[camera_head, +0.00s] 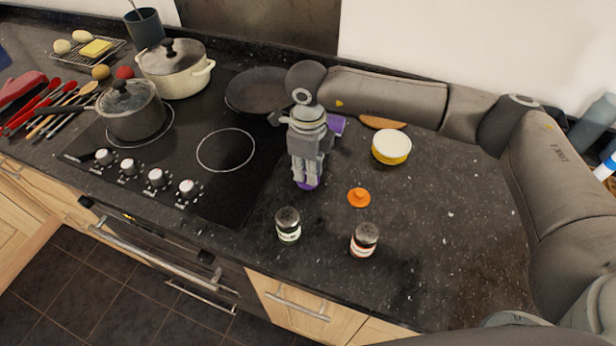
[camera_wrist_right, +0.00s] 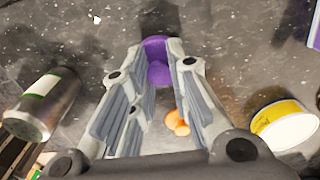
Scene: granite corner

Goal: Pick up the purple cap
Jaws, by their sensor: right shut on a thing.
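The purple cap (camera_head: 309,185) is between the fingertips of my right gripper (camera_head: 306,178), low over the counter right of the stove. In the right wrist view the cap (camera_wrist_right: 157,60) sits between the tips of the right gripper (camera_wrist_right: 158,65), which is shut on it. The gripper points down and hides part of the cap in the head view. I cannot tell whether the cap still touches the counter. My left gripper is in neither view.
An orange cap (camera_head: 358,197), two shakers (camera_head: 288,225) (camera_head: 364,240) and a yellow-white tub (camera_head: 391,147) stand nearby. A purple object (camera_head: 337,125) is partly behind my gripper. A black pan (camera_head: 260,92) and pots (camera_head: 133,108) are on the stove.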

